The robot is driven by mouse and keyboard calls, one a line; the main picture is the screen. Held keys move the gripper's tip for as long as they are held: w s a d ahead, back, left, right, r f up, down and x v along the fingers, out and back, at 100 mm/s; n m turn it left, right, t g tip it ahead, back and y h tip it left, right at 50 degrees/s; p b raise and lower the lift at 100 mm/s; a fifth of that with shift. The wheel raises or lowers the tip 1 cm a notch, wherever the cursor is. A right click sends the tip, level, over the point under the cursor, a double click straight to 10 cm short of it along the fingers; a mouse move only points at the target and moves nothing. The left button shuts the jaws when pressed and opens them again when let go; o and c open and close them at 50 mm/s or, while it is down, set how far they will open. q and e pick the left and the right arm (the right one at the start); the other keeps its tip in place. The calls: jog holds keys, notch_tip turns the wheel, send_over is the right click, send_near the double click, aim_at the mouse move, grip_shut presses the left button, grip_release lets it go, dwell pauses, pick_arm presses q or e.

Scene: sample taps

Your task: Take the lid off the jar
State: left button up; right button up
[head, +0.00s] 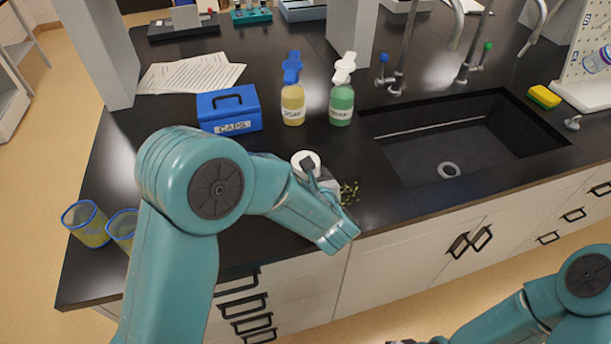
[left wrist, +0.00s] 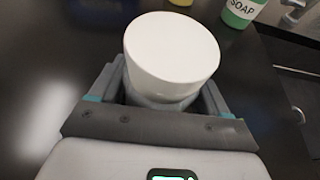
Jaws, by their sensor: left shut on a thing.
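The jar shows a round white lid (head: 304,160) on top, near the front edge of the dark counter. In the left wrist view the white lid (left wrist: 172,45) fills the upper middle. A greyish part of the jar (left wrist: 152,98) shows just below it. My left gripper (left wrist: 160,90) has a finger on each side of this part, under the lid's top, and is shut on it. In the head view my left gripper (head: 316,178) reaches the jar from the front. My wrist and fingers hide most of the jar's body. My right arm shows at the lower right, with its gripper not clearly visible.
Behind stand a blue caps box (head: 229,110), a yellow bottle (head: 292,105) and a green soap bottle (head: 342,104). The sink (head: 450,140) is at right. Two blue-rimmed cups (head: 86,224) stand at the left edge.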

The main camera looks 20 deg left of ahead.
pick_arm(q)
notch_tip(320, 180, up, 20)
jog(key=p, duration=0.1)
dwell(0.4)
jog(key=o, duration=0.4)
jog(key=c, duration=0.8)
jog(key=shift+o, duration=0.2)
